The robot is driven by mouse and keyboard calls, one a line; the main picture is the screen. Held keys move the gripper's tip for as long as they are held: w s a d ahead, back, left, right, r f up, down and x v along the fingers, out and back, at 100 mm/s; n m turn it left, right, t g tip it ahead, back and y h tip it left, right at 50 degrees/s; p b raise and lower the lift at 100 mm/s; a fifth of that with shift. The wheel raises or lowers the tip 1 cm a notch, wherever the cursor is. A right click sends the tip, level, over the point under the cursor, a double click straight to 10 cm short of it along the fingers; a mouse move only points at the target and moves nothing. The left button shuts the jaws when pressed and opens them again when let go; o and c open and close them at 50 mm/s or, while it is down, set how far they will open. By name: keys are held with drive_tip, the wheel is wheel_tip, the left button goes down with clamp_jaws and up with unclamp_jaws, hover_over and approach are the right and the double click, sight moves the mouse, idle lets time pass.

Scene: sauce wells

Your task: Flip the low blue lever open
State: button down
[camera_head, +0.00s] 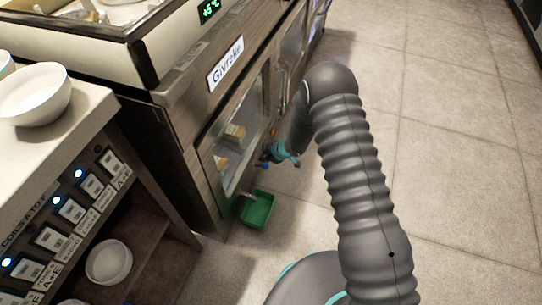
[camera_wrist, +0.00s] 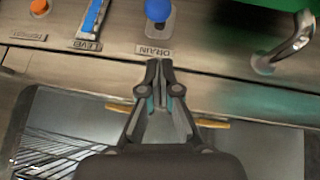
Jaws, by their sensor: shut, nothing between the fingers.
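The blue lever shows in the wrist view as a round blue knob (camera_wrist: 158,10) at the top edge, on a metal plate beside a label reading DRAIN. Its upper part is cut off by the frame. My gripper (camera_wrist: 160,66) is shut and empty, its fingertips just below the label and apart from the knob in the picture. In the head view my gripper (camera_head: 270,157) is low by the cabinet front, close to a small blue spot (camera_head: 265,165) that looks like the knob.
A metal spout (camera_wrist: 290,45) sits right of the knob in the wrist view, with a green tray (camera_head: 258,210) on the floor below the cabinet (camera_head: 190,125). A blue level gauge (camera_wrist: 92,18) and an orange button (camera_wrist: 39,6) are to the left. Open floor lies right.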

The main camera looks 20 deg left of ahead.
sight(266, 167)
drive_tip(key=shift+w+d+f, duration=0.1)
drive_tip(key=shift+w+f, duration=0.1)
drive_tip(key=shift+f, duration=0.95)
drive_tip(key=shift+w+d+f, duration=0.1)
drive_tip(key=shift+w+f, duration=0.1)
drive_tip(key=shift+f, duration=0.9)
